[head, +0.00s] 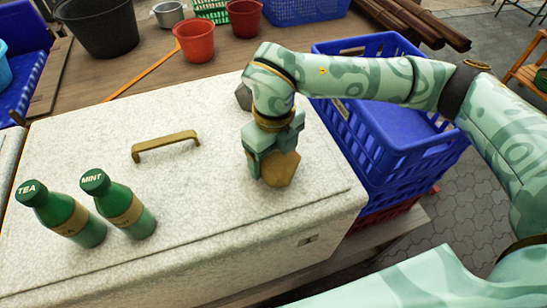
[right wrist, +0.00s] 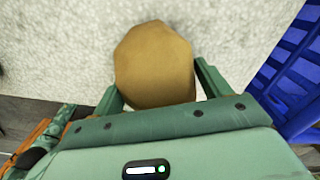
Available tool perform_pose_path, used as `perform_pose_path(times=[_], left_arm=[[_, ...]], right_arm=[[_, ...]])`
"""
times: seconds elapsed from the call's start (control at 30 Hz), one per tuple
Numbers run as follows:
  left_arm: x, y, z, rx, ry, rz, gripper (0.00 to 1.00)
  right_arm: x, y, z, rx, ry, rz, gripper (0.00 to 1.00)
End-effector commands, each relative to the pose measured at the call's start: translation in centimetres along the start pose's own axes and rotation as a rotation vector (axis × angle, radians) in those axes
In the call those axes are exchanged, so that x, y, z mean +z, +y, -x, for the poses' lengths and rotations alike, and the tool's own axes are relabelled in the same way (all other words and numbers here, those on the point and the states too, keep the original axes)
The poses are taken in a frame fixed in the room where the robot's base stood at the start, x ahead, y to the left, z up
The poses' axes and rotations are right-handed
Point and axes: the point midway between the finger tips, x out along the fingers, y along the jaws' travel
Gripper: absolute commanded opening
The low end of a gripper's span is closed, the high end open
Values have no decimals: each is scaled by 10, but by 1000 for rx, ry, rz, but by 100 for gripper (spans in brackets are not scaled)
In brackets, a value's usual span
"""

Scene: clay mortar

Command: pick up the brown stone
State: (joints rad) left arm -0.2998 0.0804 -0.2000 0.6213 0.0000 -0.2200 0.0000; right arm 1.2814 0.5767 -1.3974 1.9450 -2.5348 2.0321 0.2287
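The brown stone (head: 281,168) is a faceted tan lump at the right part of the white speckled lid. It fills the middle of the right wrist view (right wrist: 154,65). My right gripper (head: 272,158) points down over it, with one finger on each side. In the right wrist view both fingers (right wrist: 158,88) lie against the stone's sides, and it looks gripped. I cannot tell whether the stone rests on the lid or is just clear of it. My left gripper is not in view.
A grey stone (head: 243,97) sits partly behind my right arm. A brass handle (head: 165,146) and two green bottles, tea (head: 62,214) and mint (head: 119,205), are on the white lid (head: 200,215). A blue crate (head: 378,135) stands at the right. Pots (head: 195,40) stand behind.

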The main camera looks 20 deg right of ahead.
Motion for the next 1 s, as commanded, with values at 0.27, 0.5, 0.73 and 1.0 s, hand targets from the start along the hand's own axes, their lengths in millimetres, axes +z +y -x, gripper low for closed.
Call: perform_pose_path(times=[0.27, 0.5, 0.73, 1.0], left_arm=[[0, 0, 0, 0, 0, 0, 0], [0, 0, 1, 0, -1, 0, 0], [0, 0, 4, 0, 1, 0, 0], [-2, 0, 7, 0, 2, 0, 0]], right_arm=[[1, 0, 1, 1, -3, 0, 16], [1, 0, 6, 0, -3, 1, 4], [1, 0, 31, -2, -6, 1, 3], [8, 34, 75, 0, -8, 5, 3]])
